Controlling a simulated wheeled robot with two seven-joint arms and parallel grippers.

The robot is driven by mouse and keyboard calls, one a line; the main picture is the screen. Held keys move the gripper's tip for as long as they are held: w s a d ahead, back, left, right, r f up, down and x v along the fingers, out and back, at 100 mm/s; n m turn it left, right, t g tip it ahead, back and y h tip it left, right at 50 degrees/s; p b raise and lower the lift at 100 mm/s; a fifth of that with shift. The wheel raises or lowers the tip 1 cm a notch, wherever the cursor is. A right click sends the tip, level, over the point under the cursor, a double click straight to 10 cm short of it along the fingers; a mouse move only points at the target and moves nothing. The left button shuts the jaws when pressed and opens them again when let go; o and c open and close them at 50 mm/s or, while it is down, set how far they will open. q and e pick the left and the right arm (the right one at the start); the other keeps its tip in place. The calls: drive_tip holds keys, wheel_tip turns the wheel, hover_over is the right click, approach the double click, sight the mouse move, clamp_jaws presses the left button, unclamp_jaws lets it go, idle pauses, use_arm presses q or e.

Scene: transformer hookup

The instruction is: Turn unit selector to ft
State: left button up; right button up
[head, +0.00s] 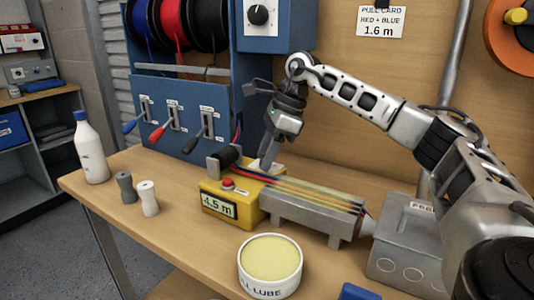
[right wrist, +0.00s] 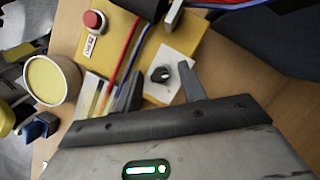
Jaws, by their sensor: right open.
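The unit selector (right wrist: 160,74) is a small black knob on a white plate, with a pale pointer mark, seen in the right wrist view. The plate sits on the yellow length counter (head: 228,203), whose display reads 4.5 m. My right gripper (head: 268,160) is over the back of the counter, pointing down. In the right wrist view its open fingers (right wrist: 161,69) appear on either side of the knob, and I cannot tell whether they touch it. The knob is hidden in the head view, and the plate's lettering is not readable. My left gripper is not in view.
Colored wires run from the counter through a grey trough (head: 315,213). A red button (head: 228,183) sits on the counter. The blue lever panel (head: 185,115) stands behind. A lube tub (head: 270,262), white bottle (head: 90,150) and grey box (head: 400,240) stand around it.

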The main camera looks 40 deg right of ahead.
clamp_jaws()
